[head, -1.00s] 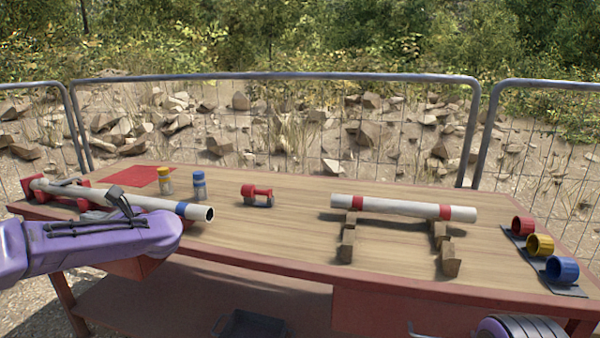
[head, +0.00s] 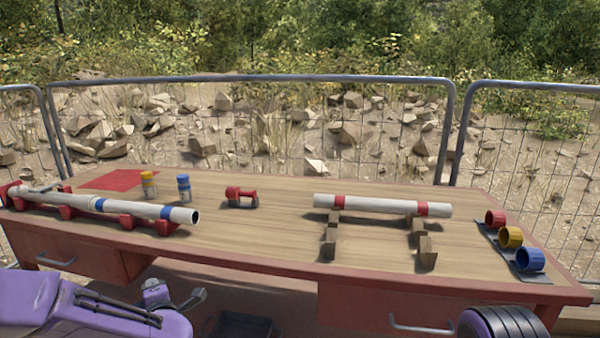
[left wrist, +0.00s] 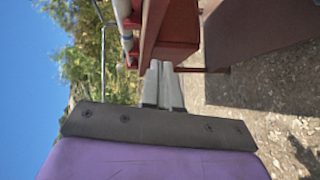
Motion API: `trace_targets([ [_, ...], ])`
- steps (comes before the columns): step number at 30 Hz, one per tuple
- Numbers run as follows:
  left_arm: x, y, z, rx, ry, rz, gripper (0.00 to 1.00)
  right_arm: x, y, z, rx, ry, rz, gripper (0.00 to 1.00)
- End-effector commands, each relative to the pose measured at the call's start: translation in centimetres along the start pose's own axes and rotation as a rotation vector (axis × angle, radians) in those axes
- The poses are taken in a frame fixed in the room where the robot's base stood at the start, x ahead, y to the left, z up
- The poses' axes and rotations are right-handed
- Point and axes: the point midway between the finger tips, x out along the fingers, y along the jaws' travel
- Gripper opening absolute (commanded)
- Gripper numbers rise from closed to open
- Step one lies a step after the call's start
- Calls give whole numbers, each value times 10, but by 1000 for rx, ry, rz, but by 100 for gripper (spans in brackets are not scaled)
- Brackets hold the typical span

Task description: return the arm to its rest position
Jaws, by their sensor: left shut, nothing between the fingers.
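My left arm, purple, comes in at the lower left of the head view. My left gripper (head: 192,298) is in front of the table's front edge and below the tabletop, apart from everything on it. In the left wrist view its two grey fingers (left wrist: 164,85) lie together, shut and empty. Only a purple and dark ringed part of my right arm shows at the lower right; my right gripper is out of view.
On the table (head: 270,245) are a long pipe (head: 125,206) on red supports, a pipe with red bands (head: 380,206) on wooden blocks, two small bottles (head: 183,188), a red tool (head: 240,197) and coloured rings (head: 510,237). Drawer handles (head: 420,325) jut out in front.

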Motion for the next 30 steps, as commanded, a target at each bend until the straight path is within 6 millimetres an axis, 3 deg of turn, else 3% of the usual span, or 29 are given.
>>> trace_targets([
  [3,-53,-91,8,432,-198,-171,0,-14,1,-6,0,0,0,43],
  [5,-85,-135,1,633,-302,-254,0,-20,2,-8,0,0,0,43],
  [6,-108,-163,-8,756,-372,-310,0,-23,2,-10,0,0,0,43],
  [9,-171,-221,-42,1029,-544,-450,0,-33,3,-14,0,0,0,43],
  [12,-231,-260,-87,1228,-687,-586,0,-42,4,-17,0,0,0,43],
  [15,-277,-278,-129,1347,-765,-697,0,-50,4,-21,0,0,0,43],
  [19,-307,-289,-160,1434,-813,-769,0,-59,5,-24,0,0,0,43],
  [30,-313,-295,-163,1435,-819,-784,0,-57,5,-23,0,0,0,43],
])
